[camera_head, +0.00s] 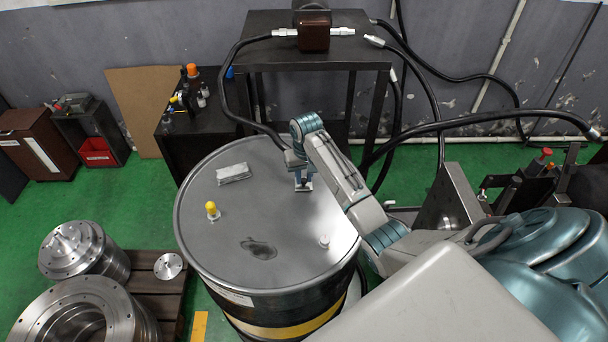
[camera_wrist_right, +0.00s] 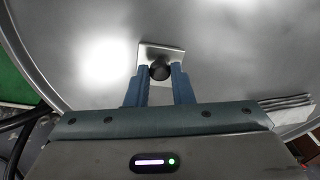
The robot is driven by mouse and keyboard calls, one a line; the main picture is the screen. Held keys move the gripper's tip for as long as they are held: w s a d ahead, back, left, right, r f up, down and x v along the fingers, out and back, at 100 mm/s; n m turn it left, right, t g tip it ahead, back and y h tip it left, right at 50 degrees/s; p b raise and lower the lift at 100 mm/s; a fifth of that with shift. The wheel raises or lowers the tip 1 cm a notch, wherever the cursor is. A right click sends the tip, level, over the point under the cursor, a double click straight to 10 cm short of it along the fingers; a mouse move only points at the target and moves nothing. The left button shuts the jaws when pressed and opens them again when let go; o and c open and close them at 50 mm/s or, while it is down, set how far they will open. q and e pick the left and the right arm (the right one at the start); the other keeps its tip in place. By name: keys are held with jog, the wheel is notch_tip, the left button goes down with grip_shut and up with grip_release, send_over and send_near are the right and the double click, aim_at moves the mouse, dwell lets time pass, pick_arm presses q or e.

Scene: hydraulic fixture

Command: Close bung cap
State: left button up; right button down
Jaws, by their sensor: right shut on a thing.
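The steel drum (camera_head: 285,215) stands in the middle of the head view, its grey lid facing up. My right gripper (camera_head: 303,183) points down at the far right part of the lid. In the right wrist view my right gripper (camera_wrist_right: 159,76) is shut on a dark round knob (camera_wrist_right: 160,70). The knob is on a small square metal plate (camera_wrist_right: 175,52) that appears to lie on or just above the lid; I take this to be the bung cap, but cannot be sure. A small round fitting (camera_head: 324,241) is on the lid's near right. My left gripper is not in view.
A yellow-capped fitting (camera_head: 212,208) and a flat silvery stack (camera_head: 233,173) are on the lid. A black table (camera_head: 318,62) with hoses stands behind the drum. Machined metal parts (camera_head: 72,248) are on a pallet at left. Green floor lies between.

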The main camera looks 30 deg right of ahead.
aim_at(305, 182)
jog(key=shift+s+a+f+t, duration=0.1)
jog(key=shift+s+f+t, duration=0.05)
jog(key=shift+t, duration=0.25)
jog(key=c, duration=1.3)
grip_release()
jog(key=shift+o, duration=0.2)
jog(key=shift+r+b, duration=0.3)
jog(key=shift+r, duration=0.15)
jog(key=r, duration=0.2)
jog(key=r+b, duration=0.1)
jog(key=r, duration=0.1)
jog(key=r+b, duration=0.1)
jog(key=r, duration=0.1)
jog(key=shift+s+r, duration=0.2)
jog(key=shift+s, duration=0.05)
jog(key=r, duration=0.1)
jog(key=r+p, duration=0.1)
jog(key=r, duration=0.1)
jog(key=shift+s+a+r+p, duration=0.1)
jog(key=shift+s+r+p, duration=0.1)
jog(key=shift+s+p, duration=0.1)
jog(key=shift+f, duration=0.1)
